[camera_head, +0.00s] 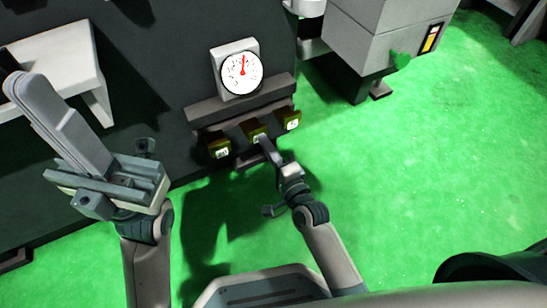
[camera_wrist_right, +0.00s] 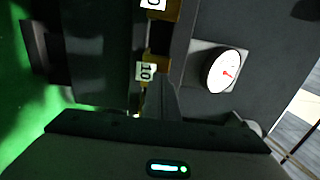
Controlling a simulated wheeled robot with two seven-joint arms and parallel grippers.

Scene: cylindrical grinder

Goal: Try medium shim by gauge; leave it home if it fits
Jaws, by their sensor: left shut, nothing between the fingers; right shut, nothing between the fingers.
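Three brass-coloured shims with white labels sit in a row at a dark ledge: a left one (camera_head: 219,149), the middle one (camera_head: 256,131) and a right one (camera_head: 291,122). The white dial gauge (camera_head: 241,72) with a red needle stands above them, and it also shows in the right wrist view (camera_wrist_right: 223,72). My right gripper (camera_head: 265,144) is shut and empty, its tips close to the middle shim. In the right wrist view its tips are by a shim labelled 10 (camera_wrist_right: 147,71); contact is unclear. My left gripper (camera_head: 18,88) is shut and empty, raised at the left.
The ledge (camera_head: 205,111) juts from the dark machine front (camera_head: 150,70). A light grey shelf (camera_head: 50,60) is beside my left gripper. A grey cabinet (camera_head: 375,35) stands at upper right. The green floor (camera_head: 440,150) at right is open.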

